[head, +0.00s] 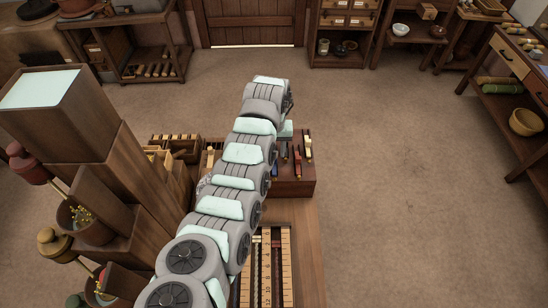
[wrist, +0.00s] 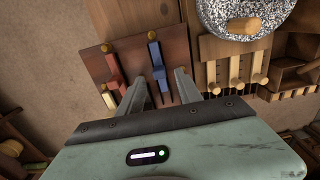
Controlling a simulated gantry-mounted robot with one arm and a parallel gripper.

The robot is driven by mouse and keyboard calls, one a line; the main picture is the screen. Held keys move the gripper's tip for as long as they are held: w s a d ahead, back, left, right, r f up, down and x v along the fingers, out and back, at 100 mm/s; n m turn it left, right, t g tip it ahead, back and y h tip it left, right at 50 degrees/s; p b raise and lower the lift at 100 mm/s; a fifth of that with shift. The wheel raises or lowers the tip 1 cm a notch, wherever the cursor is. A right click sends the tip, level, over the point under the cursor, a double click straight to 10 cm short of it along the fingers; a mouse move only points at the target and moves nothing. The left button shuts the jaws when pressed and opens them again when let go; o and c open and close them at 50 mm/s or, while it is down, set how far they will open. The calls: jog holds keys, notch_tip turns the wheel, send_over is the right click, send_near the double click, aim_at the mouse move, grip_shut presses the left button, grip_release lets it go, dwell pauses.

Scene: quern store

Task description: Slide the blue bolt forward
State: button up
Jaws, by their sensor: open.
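My arm hides part of the board in the head view.
A red bolt (wrist: 111,70) lies left of the blue one on the same board. To the right are several pale wooden pegs (wrist: 235,70) and a speckled round stone (wrist: 215,12). A stepped wooden stand (head: 100,140) rises left of my arm. The floor on the right is clear.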

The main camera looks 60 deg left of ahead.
jog(key=shift+w+f, duration=0.1)
jog(key=shift+f, duration=1.65)
grip_shut()
